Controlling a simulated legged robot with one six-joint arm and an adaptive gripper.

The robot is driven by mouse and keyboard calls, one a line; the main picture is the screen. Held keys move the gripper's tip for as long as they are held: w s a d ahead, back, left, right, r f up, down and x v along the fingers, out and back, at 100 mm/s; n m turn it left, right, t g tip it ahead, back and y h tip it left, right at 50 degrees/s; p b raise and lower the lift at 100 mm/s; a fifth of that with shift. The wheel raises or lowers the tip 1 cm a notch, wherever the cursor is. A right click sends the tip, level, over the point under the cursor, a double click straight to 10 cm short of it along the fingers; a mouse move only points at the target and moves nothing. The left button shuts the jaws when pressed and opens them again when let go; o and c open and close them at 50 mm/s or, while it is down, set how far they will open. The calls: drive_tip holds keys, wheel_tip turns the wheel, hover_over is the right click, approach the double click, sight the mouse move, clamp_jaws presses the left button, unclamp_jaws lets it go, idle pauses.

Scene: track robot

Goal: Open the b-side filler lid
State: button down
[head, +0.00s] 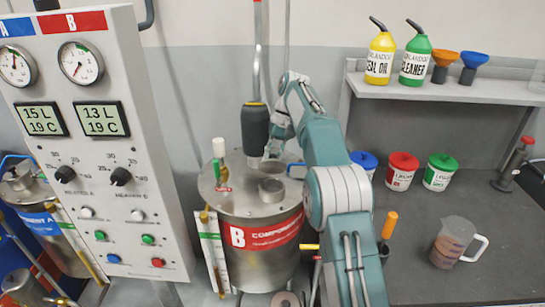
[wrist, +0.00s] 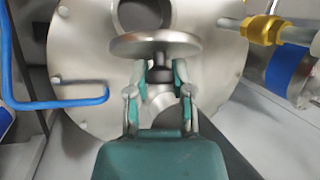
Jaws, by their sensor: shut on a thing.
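The B tank (head: 262,238) is a steel drum with a red "B COMPONENT" band. Its filler neck (head: 271,189) stands up from the tank top. In the wrist view the round opening (wrist: 140,13) shows dark and uncovered. The filler lid (wrist: 155,43) is a grey metal disc, seen nearly edge-on in front of the opening's lower edge. My gripper (wrist: 160,75) is shut on the short dark knob of the lid, one finger on each side. In the head view my gripper (head: 272,152) is above the tank top, and the lid is hard to make out there.
The gauge panel (head: 110,150) stands left; the bench (head: 475,225) with a jug (head: 455,243) is right.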

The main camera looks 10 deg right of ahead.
idle(0.4)
drive_tip(key=shift+c, duration=2.4)
unclamp_jaws()
